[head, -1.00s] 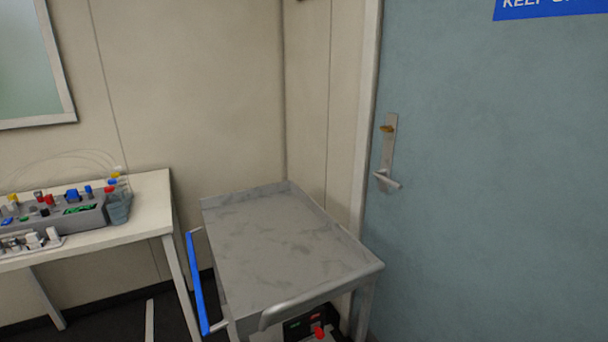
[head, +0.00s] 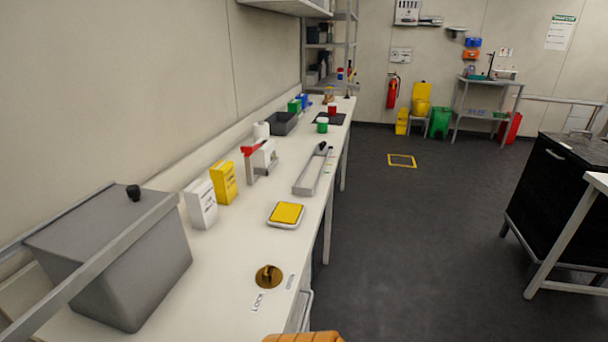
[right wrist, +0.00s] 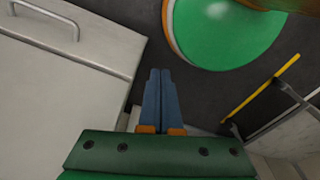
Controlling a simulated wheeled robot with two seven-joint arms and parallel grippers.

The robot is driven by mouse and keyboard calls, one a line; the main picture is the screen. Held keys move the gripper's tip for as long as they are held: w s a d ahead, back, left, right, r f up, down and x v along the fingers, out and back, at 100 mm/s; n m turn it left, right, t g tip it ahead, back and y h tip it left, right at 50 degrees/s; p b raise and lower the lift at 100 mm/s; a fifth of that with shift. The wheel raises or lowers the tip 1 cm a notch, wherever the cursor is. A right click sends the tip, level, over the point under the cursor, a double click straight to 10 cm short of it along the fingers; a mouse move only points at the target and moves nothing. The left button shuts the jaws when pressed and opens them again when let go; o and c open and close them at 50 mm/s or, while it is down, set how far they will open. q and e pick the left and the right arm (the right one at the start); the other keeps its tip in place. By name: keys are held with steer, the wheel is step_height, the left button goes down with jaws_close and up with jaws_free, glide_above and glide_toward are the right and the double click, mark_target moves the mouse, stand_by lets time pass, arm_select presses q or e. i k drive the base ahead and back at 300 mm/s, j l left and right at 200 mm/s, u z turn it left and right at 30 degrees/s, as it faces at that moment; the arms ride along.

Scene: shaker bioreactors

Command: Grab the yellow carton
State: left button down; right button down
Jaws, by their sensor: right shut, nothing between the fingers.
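The yellow carton (head: 223,182) stands upright on the long white bench in the head view, against the wall side. A white carton (head: 201,203) stands right beside it, on its nearer side. My right gripper (right wrist: 161,75) shows in the right wrist view with its two blue fingers together and nothing between them. It hangs over the dark floor beside a white cabinet front, away from the carton. My left gripper is not in view. An orange piece at the bottom edge of the head view looks like part of me.
The white bench (head: 250,243) runs away along the left wall. A large grey lidded box (head: 115,255) stands at its near end. A yellow-topped scale (head: 287,214), a grey tray (head: 313,172) and a red-handled device (head: 260,160) lie near the carton. The floor (head: 400,250) to the right is open.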

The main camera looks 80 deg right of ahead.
mark_target(222, 174)
steer(key=z, duration=2.1)
steer(key=i+l+u, duration=0.25)
steer(key=l+u, duration=0.15)
steer(key=l, duration=0.35)
steer(key=i+l+u, duration=0.2)
steer(key=l+u, duration=0.15)
steer(key=l, duration=0.45)
steer(key=l+u, duration=0.4)
steer(key=l, duration=0.45)
steer(key=l+u, duration=0.35)
steer(key=l, duration=0.55)
steer(key=k+l+u, duration=0.2)
steer(key=l+u, duration=0.2)
steer(key=l, duration=0.4)
